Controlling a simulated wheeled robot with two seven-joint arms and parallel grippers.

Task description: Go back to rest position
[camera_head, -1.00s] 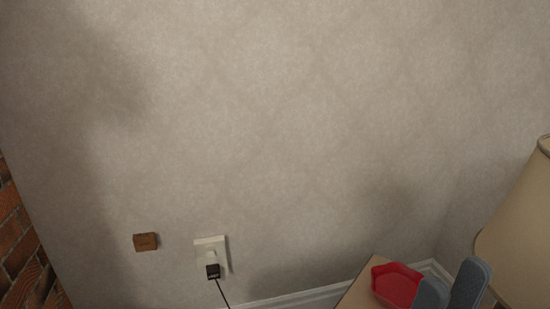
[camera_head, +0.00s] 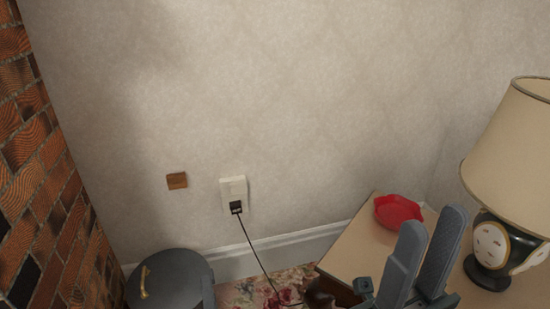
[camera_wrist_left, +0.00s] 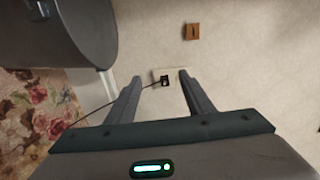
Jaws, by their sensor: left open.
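Beyond the gap is the wall socket (camera_wrist_left: 158,75) with a black plug, some way off.
A small table (camera_head: 352,247) at the lower right holds a red bowl (camera_head: 398,211) and a lamp (camera_head: 520,150). A dark round lidded bin (camera_head: 172,283) stands by the brick wall (camera_head: 40,160). A cord (camera_head: 256,253) runs from the socket (camera_head: 234,188) toward the flowered carpet.

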